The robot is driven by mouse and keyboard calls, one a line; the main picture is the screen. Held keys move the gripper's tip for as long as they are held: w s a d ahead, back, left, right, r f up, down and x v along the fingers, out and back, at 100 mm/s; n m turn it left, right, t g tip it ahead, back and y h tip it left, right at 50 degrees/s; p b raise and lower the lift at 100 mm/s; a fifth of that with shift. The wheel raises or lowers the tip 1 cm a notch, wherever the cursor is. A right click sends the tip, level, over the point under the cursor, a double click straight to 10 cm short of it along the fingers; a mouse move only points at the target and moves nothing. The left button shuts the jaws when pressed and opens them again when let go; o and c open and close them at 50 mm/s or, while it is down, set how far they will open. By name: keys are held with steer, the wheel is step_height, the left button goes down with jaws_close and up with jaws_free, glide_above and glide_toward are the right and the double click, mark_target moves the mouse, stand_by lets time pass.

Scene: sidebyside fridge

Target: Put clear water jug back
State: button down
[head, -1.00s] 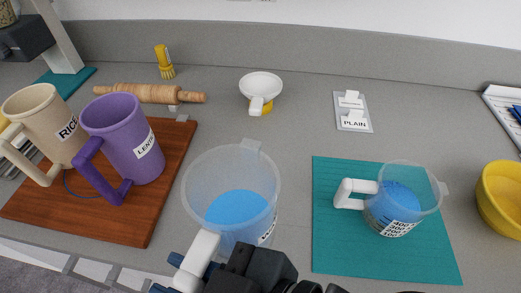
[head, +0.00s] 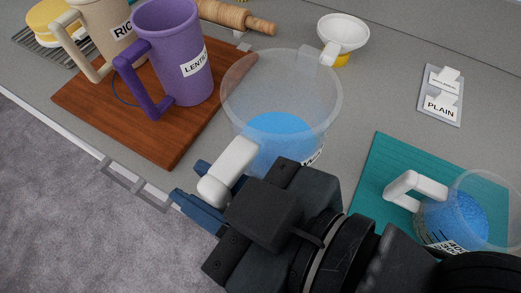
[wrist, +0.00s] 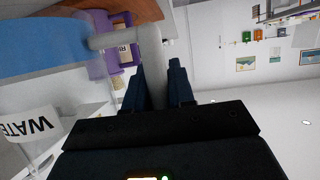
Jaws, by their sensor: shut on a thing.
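The clear water jug (head: 283,90) holds blue liquid and has a white handle (head: 229,171). It is in the middle of the head view, between the wooden board and the teal mat. In the wrist view its wall (wrist: 45,45) and a label (wrist: 32,130) reading "WATE" show at the left. My gripper (head: 203,190) is shut on the handle, which also shows between the fingers in the wrist view (wrist: 155,65). The jug's base is mostly hidden behind my gripper, so I cannot tell whether it touches the counter.
A second clear jug (head: 480,190) with blue contents stands on the teal mat (head: 385,160) at right. A purple lentil mug (head: 172,60) and a cream rice mug (head: 103,28) stand on the wooden board (head: 160,140). A white funnel (head: 343,28) and "PLAIN" card holder (head: 440,95) lie behind.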

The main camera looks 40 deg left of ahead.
steer(key=shift+w+a+f+b, duration=0.1)
steer(key=shift+w+f+b, duration=0.2)
steer(key=shift+f+b, duration=0.3)
steer(key=w+a+f, duration=0.1)
steer(key=w, duration=0.2)
steer(key=w+a+f, duration=0.1)
steer(key=w+f, duration=0.1)
steer(key=w+a+f+p, duration=0.1)
steer(key=w, duration=0.2)
steer(key=shift+w+a+f, duration=0.1)
steer(key=shift+w+f, duration=0.2)
steer(key=shift+w+f+p, duration=0.1)
steer(key=shift+f+p, duration=0.2)
steer(key=shift+f, duration=1.6)
steer(key=c, duration=1)
jaws_free()
steer(key=shift+o, duration=0.2)
